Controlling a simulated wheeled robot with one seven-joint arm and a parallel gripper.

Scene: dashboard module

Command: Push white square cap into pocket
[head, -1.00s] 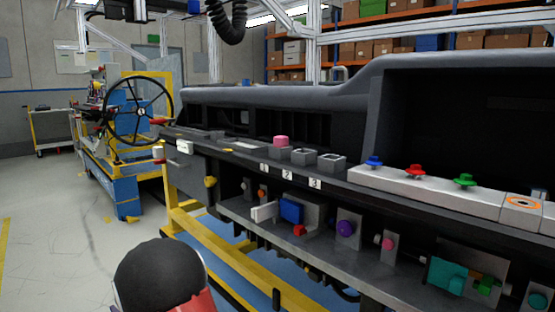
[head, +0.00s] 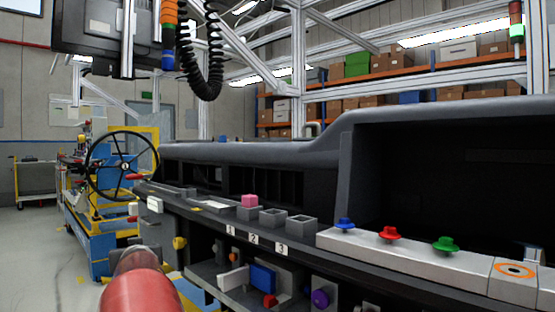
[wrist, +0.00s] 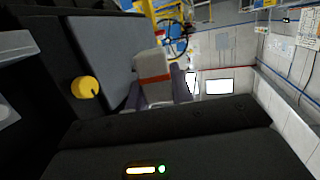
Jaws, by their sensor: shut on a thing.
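In the wrist view my gripper (wrist: 158,98) is shut on a pale block (wrist: 153,63) with an orange-brown band. I cannot tell for sure that this block is the white square cap. In the head view my red and grey arm fills the bottom left, and my fingers are hidden there. Grey square pockets stand on the dashboard ledge above labels 1, 2 and 3. The pockets at label 2 (head: 272,217) and label 3 (head: 302,228) look open and empty.
A yellow knob (head: 180,243) sticks out at the dashboard's left end, and it shows left of my fingers in the wrist view (wrist: 85,88). Blue, red and green knobs (head: 391,233) stand right of the pockets. A lower shelf carries several blocks. Open floor lies left.

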